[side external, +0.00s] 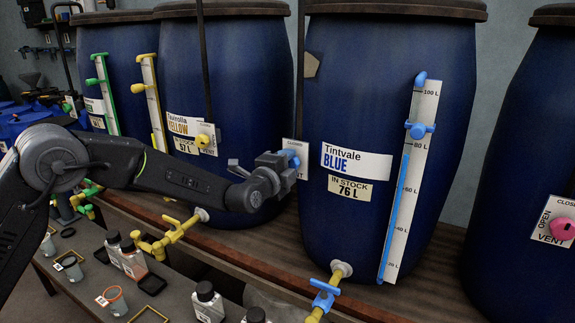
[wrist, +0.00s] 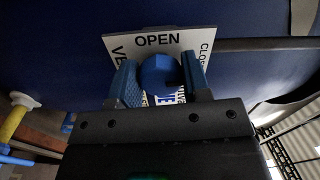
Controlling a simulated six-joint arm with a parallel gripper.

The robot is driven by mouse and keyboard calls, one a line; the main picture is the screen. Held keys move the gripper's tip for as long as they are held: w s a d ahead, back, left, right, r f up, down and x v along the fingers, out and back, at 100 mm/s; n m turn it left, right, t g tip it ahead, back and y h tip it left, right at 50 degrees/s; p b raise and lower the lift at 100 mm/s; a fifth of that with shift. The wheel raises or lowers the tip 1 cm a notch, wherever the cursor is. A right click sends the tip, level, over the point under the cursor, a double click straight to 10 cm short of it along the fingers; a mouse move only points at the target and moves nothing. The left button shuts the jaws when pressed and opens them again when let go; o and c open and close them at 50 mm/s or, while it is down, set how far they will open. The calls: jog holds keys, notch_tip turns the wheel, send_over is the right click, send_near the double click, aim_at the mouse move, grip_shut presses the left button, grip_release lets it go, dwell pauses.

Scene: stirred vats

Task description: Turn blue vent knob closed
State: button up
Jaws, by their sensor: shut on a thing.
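The blue vent knob (wrist: 160,72) sits on a white vent plate (wrist: 170,40) marked OPEN at the top of the wrist view and CLOSED at its right. My gripper (wrist: 160,84) is shut on the knob, one finger on each side. In the side external view my gripper (side external: 278,166) reaches the knob (side external: 292,157) at the left side of the Tintvale BLUE vat (side external: 395,50). The knob's pointer direction cannot be told, and much of the plate is hidden behind the gripper.
The Tintvale label (side external: 357,162), a level gauge (side external: 410,180) and a blue-handled tap (side external: 325,295) are on the blue vat. A yellow vat (side external: 235,60) stands to its left, with a yellow vent knob (side external: 203,140). Bottles (side external: 208,300) and cups stand on the lower shelf.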

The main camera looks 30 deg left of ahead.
jog(key=shift+m, duration=0.7)
jog(key=o, duration=0.9)
jog(key=s, duration=1.3)
jog(key=shift+s, duration=0.4)
